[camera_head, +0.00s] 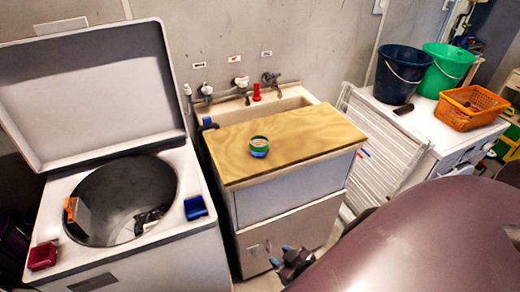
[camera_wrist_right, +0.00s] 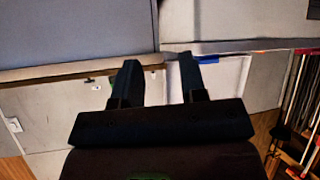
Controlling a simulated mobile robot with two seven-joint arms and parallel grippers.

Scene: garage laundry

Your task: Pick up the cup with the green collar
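The cup with the green collar (camera_head: 259,147) stands on the wooden board (camera_head: 305,128) in the head view. My right gripper (camera_head: 284,258) is low in front of the cabinet under the board, below and apart from the cup, partly hidden by my arm. In the right wrist view its two fingers (camera_wrist_right: 160,78) are spread with nothing between them. The cup does not show in that view. My left gripper is not in view.
An open top-loading washer (camera_head: 100,262) stands left, with a red box (camera_head: 42,256) and a blue box (camera_head: 195,208) on its rim. A sink (camera_head: 290,104) with taps is behind the board. Blue (camera_head: 399,75) and green (camera_head: 447,68) buckets and an orange basket (camera_head: 470,107) stand right.

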